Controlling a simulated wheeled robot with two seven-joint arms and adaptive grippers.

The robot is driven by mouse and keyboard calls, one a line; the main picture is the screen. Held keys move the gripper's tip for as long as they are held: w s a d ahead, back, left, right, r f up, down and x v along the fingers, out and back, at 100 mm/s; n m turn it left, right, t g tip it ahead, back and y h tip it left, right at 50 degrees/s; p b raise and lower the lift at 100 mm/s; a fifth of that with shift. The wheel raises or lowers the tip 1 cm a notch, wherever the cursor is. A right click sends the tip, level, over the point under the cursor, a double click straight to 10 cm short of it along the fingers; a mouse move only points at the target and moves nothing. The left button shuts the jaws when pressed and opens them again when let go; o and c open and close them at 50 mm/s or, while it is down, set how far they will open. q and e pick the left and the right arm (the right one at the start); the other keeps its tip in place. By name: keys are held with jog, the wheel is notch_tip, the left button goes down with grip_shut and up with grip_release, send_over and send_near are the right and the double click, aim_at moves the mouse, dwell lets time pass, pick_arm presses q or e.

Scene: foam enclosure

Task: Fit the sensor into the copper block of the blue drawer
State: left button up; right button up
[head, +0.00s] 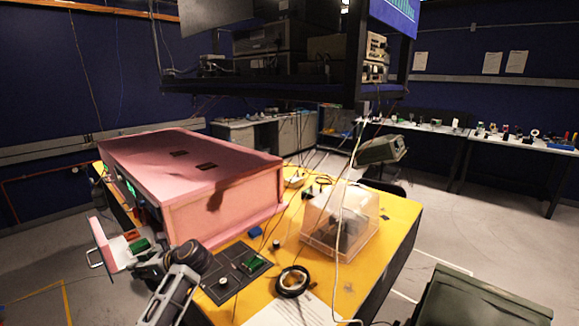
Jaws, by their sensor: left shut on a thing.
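The pink foam enclosure (240,194) stands on the yellow table. An open drawer (115,250) with a pink front and a metal handle sticks out of its left side; I see no blue on it. A green part (139,245) shows at the drawer. My left gripper (146,262) is at the drawer's near right side, with its arm coming up from below. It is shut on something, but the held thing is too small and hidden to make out. I cannot pick out the sensor or the copper block. My right gripper is not in view.
On the yellow table (397,212) are a dark mat (229,288) with small parts, a black coil (292,281), a clear box (318,226) and paper (285,314). A thin cable hangs in front of the box. A shelf (290,91) of instruments overhangs the back.

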pick_arm(q)
jog(key=s+a+r+n+g, duration=0.1)
jog(key=a+r, duration=0.2)
jog(key=a, duration=0.3)
jog(key=s+a+r, duration=0.2)
jog(key=a+r, duration=0.1)
jog(key=a, duration=0.3)
jog(key=d+f+m+t+h, duration=0.5)
jog(key=d+f+m+t, duration=0.4)
jog(key=d+f, duration=0.6)
jog(key=s+d+f+m+t+h, duration=0.1)
jog(key=s+d+f+m+h, duration=0.1)
jog(key=d, duration=0.8)
jog(key=s+d+f+m+t+h, duration=0.1)
jog(key=s+d+f+m+h, duration=0.1)
jog(key=s+d+m+h, duration=0.3)
jog(key=shift+s+d+h, duration=0.5)
jog(key=shift+s+d, duration=0.65)
jog(key=shift+d, duration=1.2)
jog(key=shift+f, duration=0.1)
